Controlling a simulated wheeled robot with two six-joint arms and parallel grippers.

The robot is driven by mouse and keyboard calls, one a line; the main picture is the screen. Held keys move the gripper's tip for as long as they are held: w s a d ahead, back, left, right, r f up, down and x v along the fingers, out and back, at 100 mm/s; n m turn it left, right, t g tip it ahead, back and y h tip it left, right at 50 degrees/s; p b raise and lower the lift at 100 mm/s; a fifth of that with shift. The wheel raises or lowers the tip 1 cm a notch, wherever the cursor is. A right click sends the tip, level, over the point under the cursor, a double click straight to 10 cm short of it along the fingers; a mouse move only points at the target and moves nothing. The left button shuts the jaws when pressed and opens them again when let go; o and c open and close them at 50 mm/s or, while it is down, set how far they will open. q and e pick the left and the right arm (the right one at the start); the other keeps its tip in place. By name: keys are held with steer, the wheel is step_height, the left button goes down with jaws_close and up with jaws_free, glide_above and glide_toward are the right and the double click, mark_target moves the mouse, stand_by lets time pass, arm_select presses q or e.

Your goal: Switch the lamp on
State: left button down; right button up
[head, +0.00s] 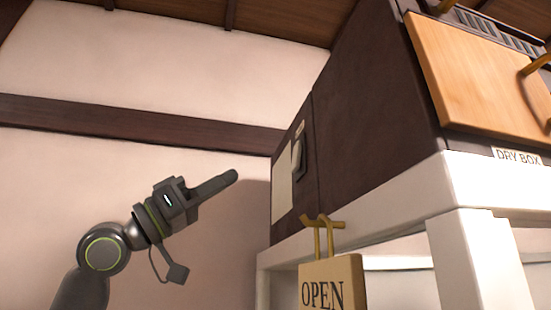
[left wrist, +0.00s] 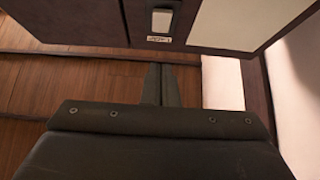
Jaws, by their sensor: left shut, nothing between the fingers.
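A switch (head: 299,158) is fixed to the side face of a dark box; in the left wrist view it is a white rocker (left wrist: 162,20) in a dark frame. A small label (left wrist: 158,40) sits by it. My left gripper (head: 232,177) is shut and empty, pointing toward that side face and apart from the switch in the head view. In the left wrist view its closed fingertips (left wrist: 160,70) lie in line with the switch. No lamp is recognisable in either view. My right gripper is not in view.
The dark box (head: 375,110) has a wooden front (head: 485,80) and stands on a white shelf (head: 390,205) marked "DRY BOX". An "OPEN" sign (head: 330,280) hangs from a brass hook (head: 322,225) below. A pale panel (head: 283,195) is beside the switch. Open space surrounds my left arm.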

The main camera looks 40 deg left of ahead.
mark_target(294, 159)
arm_select(q)
steer(key=p+x, duration=0.1)
steer(key=x, duration=0.2)
steer(key=f+p+x, duration=0.1)
steer(key=p+x, duration=0.1)
steer(key=x, duration=0.1)
steer(key=d+p+x, duration=0.1)
steer(key=p+x, duration=0.1)
steer(key=x, duration=0.1)
steer(key=shift+w+f, duration=0.3)
steer(key=shift+w, duration=0.05)
steer(key=shift+w+d+f, duration=0.2)
steer(key=shift+w+d, duration=0.05)
steer(key=shift+w, duration=0.2)
steer(key=shift+s, duration=0.1)
steer(key=shift+f, duration=0.1)
